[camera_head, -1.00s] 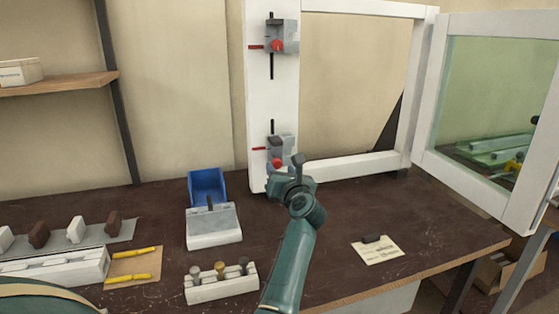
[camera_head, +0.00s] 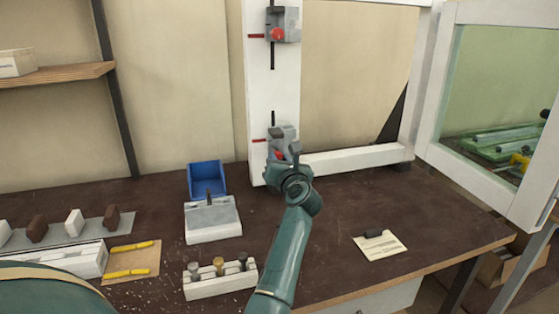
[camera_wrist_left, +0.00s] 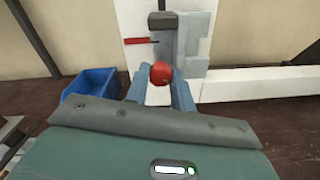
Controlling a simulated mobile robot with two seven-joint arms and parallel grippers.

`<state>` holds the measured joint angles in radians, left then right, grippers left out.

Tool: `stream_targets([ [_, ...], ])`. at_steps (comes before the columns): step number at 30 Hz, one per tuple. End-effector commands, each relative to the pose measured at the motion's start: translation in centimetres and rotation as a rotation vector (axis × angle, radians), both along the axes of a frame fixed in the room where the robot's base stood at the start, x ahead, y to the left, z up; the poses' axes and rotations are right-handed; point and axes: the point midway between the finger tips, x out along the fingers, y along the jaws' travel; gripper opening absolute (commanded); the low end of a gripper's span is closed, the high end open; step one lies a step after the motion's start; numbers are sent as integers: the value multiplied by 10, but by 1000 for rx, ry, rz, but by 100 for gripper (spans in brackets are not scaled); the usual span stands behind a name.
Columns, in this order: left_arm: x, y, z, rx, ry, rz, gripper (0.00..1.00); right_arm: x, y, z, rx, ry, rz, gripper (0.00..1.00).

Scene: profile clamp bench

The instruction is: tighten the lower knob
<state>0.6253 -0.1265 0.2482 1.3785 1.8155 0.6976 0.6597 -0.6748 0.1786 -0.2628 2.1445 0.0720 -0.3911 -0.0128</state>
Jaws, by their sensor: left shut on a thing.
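The lower clamp (camera_head: 280,137) is a grey block on the white upright profile (camera_head: 286,90), beside a red mark. Its round red lower knob (camera_wrist_left: 160,73) sits between the two fingers in the left wrist view; in the head view the fingers partly cover it. My left gripper (camera_head: 285,156) is shut on this knob from the front. The upper clamp (camera_head: 285,23) with its own red knob (camera_head: 278,34) is higher on the same profile, clear of the gripper. My right gripper is not in view.
A blue bin (camera_head: 207,178) and a white block fixture (camera_head: 212,222) stand left of my arm. A rack with several pegs (camera_head: 220,281) is nearer. A paper note (camera_head: 380,246) lies on the right. A glazed door (camera_head: 487,110) stands open at the right.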

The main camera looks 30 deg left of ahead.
Motion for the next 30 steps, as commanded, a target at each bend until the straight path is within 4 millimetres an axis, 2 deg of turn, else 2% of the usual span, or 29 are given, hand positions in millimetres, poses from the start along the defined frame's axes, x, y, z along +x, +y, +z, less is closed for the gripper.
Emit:
stream_targets([
  [1,0,0,0,-1,-1,0,10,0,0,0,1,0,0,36],
  [4,0,0,0,-1,-1,0,2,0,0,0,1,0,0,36],
  [14,0,0,3,30,35,-1,1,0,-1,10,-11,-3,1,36],
  [22,0,-1,7,141,168,-3,1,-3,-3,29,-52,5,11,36],
  [30,0,0,7,306,360,-2,1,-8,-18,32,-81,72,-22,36],
])
